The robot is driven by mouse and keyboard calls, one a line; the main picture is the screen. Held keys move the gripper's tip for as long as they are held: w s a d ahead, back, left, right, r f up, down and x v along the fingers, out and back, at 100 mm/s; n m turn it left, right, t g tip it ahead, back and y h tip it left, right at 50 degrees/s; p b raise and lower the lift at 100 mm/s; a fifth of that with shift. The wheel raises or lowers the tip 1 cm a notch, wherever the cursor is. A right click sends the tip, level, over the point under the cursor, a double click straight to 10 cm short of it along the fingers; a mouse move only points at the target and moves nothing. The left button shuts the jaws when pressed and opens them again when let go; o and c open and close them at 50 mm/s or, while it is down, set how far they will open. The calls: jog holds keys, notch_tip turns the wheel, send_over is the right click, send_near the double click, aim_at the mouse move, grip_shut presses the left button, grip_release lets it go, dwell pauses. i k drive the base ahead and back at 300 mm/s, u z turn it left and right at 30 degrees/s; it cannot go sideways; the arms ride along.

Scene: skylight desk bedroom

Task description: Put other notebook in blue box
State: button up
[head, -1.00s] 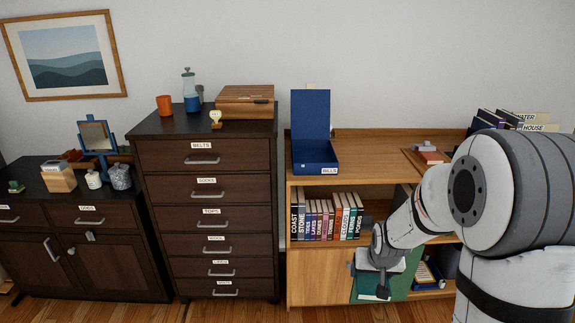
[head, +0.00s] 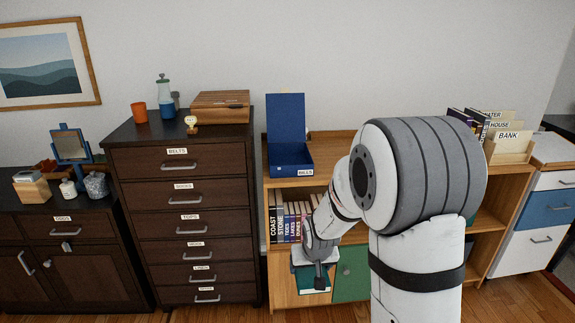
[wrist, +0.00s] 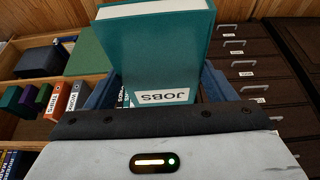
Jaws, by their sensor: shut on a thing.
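My gripper (head: 320,276) is shut on a teal notebook (head: 308,279), low in front of the wooden shelf. In the wrist view the notebook (wrist: 158,50) bears a white label reading JOBS, and a gripper finger shows at each side. The blue box (head: 292,158) stands on the left end of the shelf top. Its lid is raised upright at the back and its front label reads BILLS. The gripper and notebook are below the box and slightly right of it. The box's floor is mostly hidden by its front wall.
The wooden shelf (head: 330,142) holds a row of books (head: 290,218) below the box, partly behind my arm. A dark drawer cabinet (head: 185,222) stands close on the left. Card holders (head: 510,146) and books stand at the shelf top's right end.

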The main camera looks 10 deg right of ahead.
aim_at(289, 164)
jog(key=u, duration=0.05)
jog(key=i, duration=0.9)
